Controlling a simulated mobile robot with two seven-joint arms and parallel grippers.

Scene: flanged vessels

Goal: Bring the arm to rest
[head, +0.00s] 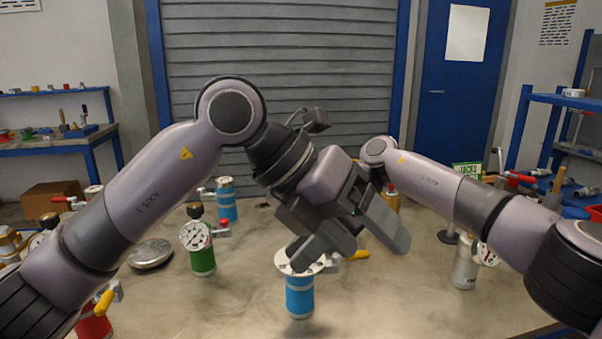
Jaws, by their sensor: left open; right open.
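My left arm (140,190) comes in from the left, bends at a raised elbow and slopes down to the right. My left gripper (352,250) is open, with its two dark fingers spread and nothing seen between them. One finger overlaps the pale flange of a blue vessel (299,296) in the picture; I cannot tell whether they touch. My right arm (430,180) comes in from the right and reaches toward the middle, behind my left gripper. My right gripper is hidden there.
A green vessel with a gauge (202,258) stands left of the blue one. Another blue vessel (226,200) stands behind. A round metal lid (150,254) lies at left. A silver vessel (465,266) stands at right. The table (225,310) is bare at front left of centre.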

